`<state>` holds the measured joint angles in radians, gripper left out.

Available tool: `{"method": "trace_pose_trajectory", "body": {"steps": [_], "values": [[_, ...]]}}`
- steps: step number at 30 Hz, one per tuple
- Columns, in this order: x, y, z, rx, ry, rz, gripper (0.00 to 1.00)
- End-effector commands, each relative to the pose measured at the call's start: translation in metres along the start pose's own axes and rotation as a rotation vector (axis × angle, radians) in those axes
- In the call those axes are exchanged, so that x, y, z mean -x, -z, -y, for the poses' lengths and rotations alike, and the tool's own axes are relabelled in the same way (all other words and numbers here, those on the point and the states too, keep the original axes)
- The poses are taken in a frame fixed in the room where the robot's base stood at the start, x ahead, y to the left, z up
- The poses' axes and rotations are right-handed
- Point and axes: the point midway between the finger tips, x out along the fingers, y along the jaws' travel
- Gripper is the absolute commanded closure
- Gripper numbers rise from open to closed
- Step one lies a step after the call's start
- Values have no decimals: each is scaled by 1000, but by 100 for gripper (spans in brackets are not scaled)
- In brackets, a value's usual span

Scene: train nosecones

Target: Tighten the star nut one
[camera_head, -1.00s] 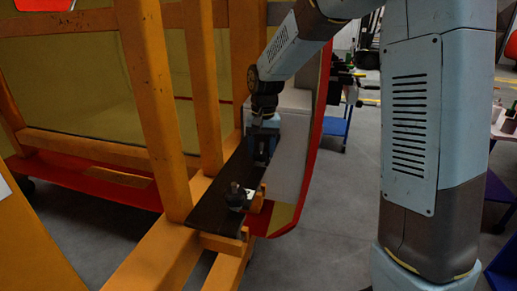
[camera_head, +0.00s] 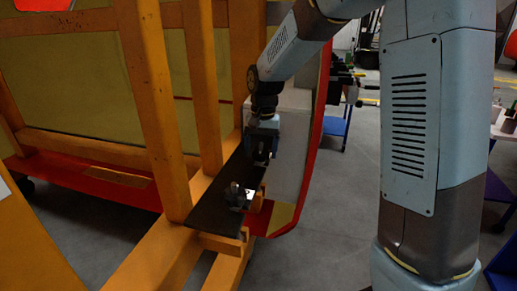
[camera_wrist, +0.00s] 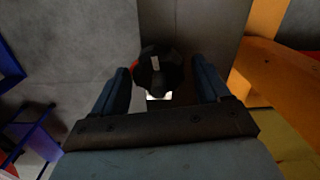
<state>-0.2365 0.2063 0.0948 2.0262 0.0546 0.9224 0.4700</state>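A dark star nut (camera_head: 236,195) stands on a black plate (camera_head: 216,210) on the orange frame, with a small white patch beside it. My gripper (camera_head: 263,155) hangs over the far end of this plate in the head view. In the wrist view, a black lobed star nut (camera_wrist: 158,72) with a pale mark on top appears between the two blue fingers of my gripper (camera_wrist: 163,85). A gap shows on each side, so the gripper looks open and not touching it. I cannot tell whether both views show the same nut.
Orange frame posts (camera_head: 160,110) stand close on the left. A small orange bracket (camera_head: 260,200) sits at the plate's right edge, near a red-edged panel (camera_head: 318,130). A blue cart (camera_head: 334,127) stands behind.

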Motion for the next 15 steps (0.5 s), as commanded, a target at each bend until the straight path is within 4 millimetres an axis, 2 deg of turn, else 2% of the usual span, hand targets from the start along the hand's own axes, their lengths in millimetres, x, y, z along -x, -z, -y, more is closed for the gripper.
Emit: {"method": "trace_pose_trajectory", "body": {"steps": [9, 15], "values": [[2, 0, 0, 1, 0, -1, 20], [22, 1, 0, 1, 1, -3, 20]]}}
